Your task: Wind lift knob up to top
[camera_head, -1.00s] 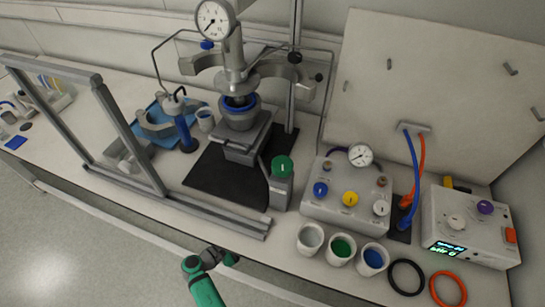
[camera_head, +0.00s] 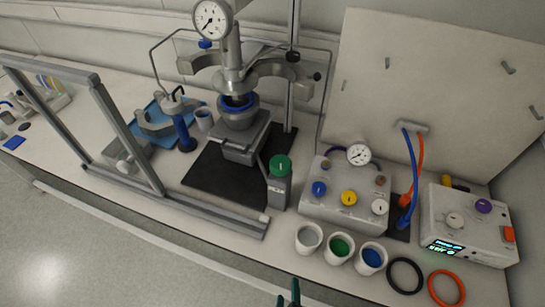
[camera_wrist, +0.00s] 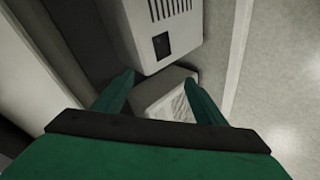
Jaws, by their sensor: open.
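A green knob (camera_head: 280,165), which appears to be the lift knob, sits on top of a grey upright box (camera_head: 278,193) beside the reactor stand. The lift platform (camera_head: 246,139) carries a grey vessel with a blue rim (camera_head: 238,103) under the reactor head (camera_head: 232,81). My gripper (camera_head: 289,294) shows only as green tips at the bottom edge of the head view, below and apart from the knob. In the wrist view my gripper (camera_wrist: 160,88) has its two green fingers spread, with a pale block visible between and beyond them. The knob is not identifiable in the wrist view.
White cups (camera_head: 309,238) stand along the front edge, right of my gripper. Behind them is a control box (camera_head: 347,197) with coloured knobs. A metal frame (camera_head: 130,140) stands at left. In the wrist view a white vented casing (camera_wrist: 160,32) is close ahead.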

